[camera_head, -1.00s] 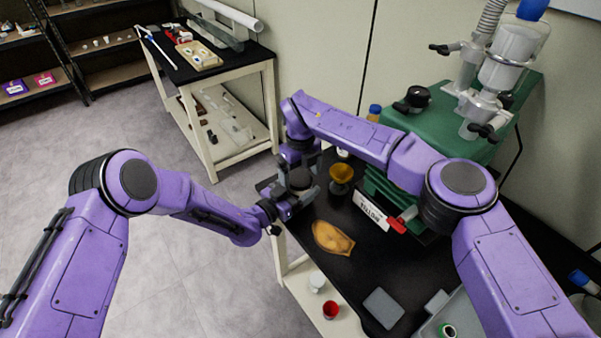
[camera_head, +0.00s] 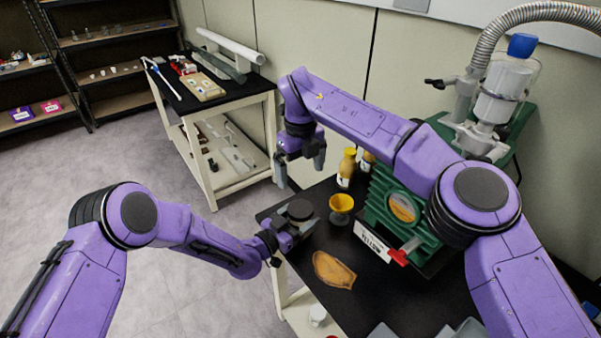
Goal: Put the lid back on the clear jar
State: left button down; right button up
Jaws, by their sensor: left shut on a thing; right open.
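My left gripper (camera_head: 298,230), at the left edge of the black table, is shut on a small jar whose body is mostly hidden by the fingers. A dark round lid (camera_head: 299,210) lies on top of the jar and looks roughly level. Whether it is fully seated cannot be told at this size. My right gripper (camera_head: 300,172) is open and empty, fingers pointing down, above and behind the lid and apart from it.
On the black table (camera_head: 300,262), a yellow cup (camera_head: 341,207) stands right of the jar, with an orange-brown flat piece (camera_head: 333,270) in front. Yellow bottles (camera_head: 347,167) stand behind.

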aim_at(291, 224)
pick_arm(q)
grip_release()
jog(key=b+v, duration=0.2)
jog(key=v, duration=0.7)
jog(key=shift+s+a, duration=0.15)
jog(key=shift+a, duration=0.15)
jog(key=shift+s+a+b, duration=0.25)
jog(key=shift+s+b, duration=0.05)
jog(key=shift+s, duration=0.05)
